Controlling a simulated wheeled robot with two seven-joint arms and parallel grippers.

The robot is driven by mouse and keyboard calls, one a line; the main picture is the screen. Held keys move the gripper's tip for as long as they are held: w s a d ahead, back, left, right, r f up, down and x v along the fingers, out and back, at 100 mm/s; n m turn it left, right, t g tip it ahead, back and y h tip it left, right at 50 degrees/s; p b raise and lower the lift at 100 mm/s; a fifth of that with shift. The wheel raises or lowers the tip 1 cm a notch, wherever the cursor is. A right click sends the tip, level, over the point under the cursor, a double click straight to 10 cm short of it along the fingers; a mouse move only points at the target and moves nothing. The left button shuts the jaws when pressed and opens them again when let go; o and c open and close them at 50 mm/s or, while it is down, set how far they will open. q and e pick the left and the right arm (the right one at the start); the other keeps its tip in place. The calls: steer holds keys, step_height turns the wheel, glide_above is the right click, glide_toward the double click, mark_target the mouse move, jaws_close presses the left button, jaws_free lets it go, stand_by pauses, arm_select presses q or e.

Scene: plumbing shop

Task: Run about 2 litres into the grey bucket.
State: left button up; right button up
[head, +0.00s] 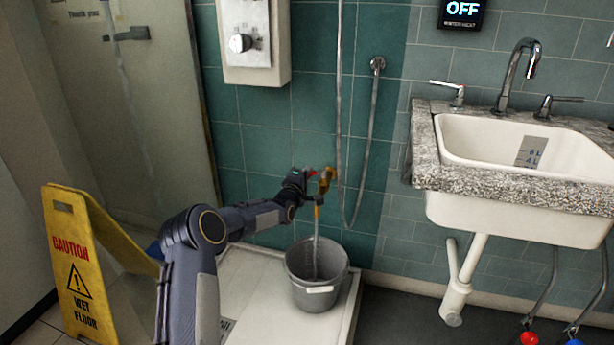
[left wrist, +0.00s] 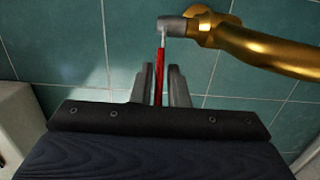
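The grey bucket (head: 300,292) stands upright on the white shower tray, below the brass tap (head: 325,180). A thin stream of water (head: 315,255) runs down from the spout into it; the water level is not clear to me. In the left wrist view the tap's brass body (left wrist: 265,48) comes in from the right, with a red lever (left wrist: 160,72) hanging from its grey head. My left gripper (head: 314,174) is at the tap, its fingers (left wrist: 161,88) close on both sides of the red lever. My right gripper is out of view.
A yellow wet-floor sign (head: 72,265) stands at the left. A shower hose (head: 368,140) hangs just right of the tap. A sink (head: 520,205) with a granite-look rim is at the right. A display (head: 462,14) reads OFF.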

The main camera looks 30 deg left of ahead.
arm_select(q)
steer(key=shift+o, duration=1.3)
steer(key=shift+s, duration=0.1)
steer(key=s+p, duration=0.2)
steer(key=s, duration=0.5)
steer(key=shift+s+d, duration=0.3)
steer(key=shift+d, duration=0.05)
stand_by(5.6)
